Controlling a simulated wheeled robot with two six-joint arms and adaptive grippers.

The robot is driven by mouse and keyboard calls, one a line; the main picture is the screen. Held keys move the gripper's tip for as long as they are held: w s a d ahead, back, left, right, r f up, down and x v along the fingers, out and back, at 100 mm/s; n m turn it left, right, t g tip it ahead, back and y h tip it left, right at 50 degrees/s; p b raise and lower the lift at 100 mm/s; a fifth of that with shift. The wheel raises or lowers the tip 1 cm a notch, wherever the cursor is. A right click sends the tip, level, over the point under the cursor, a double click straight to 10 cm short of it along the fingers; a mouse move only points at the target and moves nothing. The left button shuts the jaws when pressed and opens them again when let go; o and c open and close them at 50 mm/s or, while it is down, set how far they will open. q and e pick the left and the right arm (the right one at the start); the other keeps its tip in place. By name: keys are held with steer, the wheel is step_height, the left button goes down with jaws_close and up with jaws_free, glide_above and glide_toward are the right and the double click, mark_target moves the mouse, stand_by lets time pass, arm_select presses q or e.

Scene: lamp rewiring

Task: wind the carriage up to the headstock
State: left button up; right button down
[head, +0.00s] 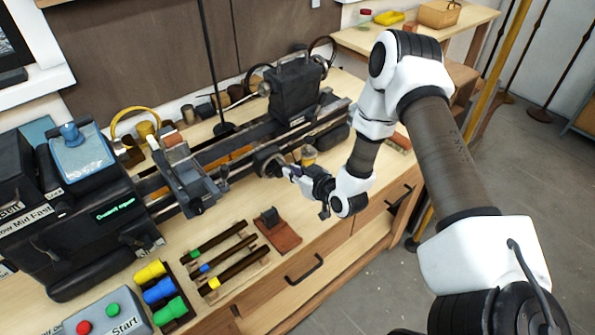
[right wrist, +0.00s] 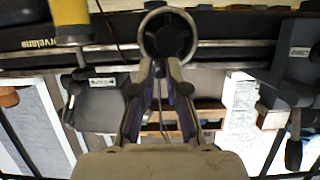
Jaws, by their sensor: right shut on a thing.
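The lathe's headstock (head: 75,205) is the dark box at the left of the bench in the head view. The carriage (head: 188,178) sits on the bed just right of it, with a gap of bed between them. A round dark handwheel (head: 266,160) stands at the front of the bed, right of the carriage. My right gripper (head: 287,171) is shut on the handwheel's near side. In the right wrist view the handwheel (right wrist: 166,36) shows as a ring at the fingertips (right wrist: 160,75); the exact grip point is partly hidden. My left gripper is not in view.
The tailstock (head: 296,90) stands on the bed's right part. Tools with coloured ends (head: 220,262) and a red-brown block (head: 277,232) lie at the front. A control box with red and green buttons (head: 105,315) is front left. My right arm crosses the bench's right side.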

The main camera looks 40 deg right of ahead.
steer(key=shift+s+a+f+b, duration=0.1)
steer(key=shift+a+f+b, duration=0.1)
steer(key=shift+a, duration=0.3)
steer(key=shift+a+f+b, duration=0.1)
steer(key=shift+a+b, duration=0.05)
steer(key=shift+a, duration=0.3)
steer(key=shift+a+b, duration=0.45)
steer(key=shift+a, duration=0.15)
steer(key=c, duration=1.4)
jaws_free()
steer(key=shift+o, duration=0.6)
steer(key=shift+w+a, duration=0.1)
steer(key=shift+w, duration=0.1)
steer(key=p+v, duration=0.3)
steer(key=v, duration=0.4)
steer(key=shift+p, duration=0.3)
